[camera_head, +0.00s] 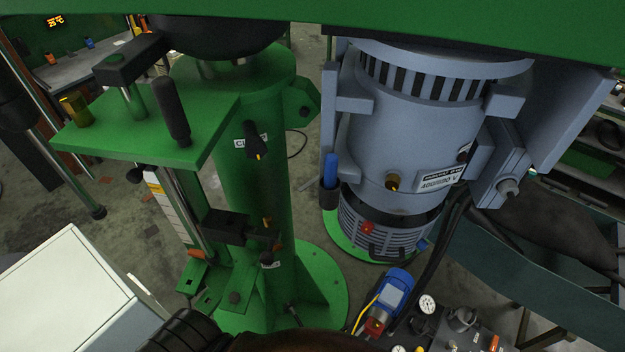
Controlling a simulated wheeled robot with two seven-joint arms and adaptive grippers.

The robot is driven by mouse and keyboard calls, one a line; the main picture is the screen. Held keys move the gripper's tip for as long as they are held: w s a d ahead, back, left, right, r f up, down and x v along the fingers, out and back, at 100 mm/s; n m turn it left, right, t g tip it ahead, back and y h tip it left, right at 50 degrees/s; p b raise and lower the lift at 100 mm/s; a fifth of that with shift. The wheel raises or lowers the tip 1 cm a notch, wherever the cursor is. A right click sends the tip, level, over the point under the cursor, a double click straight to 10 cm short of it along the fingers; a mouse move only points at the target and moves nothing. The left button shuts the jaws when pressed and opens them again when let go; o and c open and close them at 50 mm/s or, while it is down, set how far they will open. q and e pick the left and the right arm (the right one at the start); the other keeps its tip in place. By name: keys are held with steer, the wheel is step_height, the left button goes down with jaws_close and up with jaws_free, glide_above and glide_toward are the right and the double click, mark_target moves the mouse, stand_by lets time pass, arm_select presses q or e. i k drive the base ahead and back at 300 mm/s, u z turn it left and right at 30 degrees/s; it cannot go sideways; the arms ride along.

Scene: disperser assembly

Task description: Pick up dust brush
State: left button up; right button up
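I cannot make out a dust brush with certainty. A blue upright handle-like piece (331,170) stands in a small dark holder (329,197) beside the grey-blue motor; I cannot tell what it is. Neither of my grippers can be made out in the head view.
A green machine column (253,190) with a green plate (150,125) stands at centre left. The large grey-blue motor (400,150) hangs right of it. A white cabinet (65,290) is at lower left. A small blue motor (392,292) and gauge (427,304) are below.

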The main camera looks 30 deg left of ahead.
mark_target(331, 159)
steer(key=u, duration=0.65)
steer(key=k, duration=0.3)
steer(key=u, duration=0.4)
steer(key=i, duration=0.35)
steer(key=z, duration=0.1)
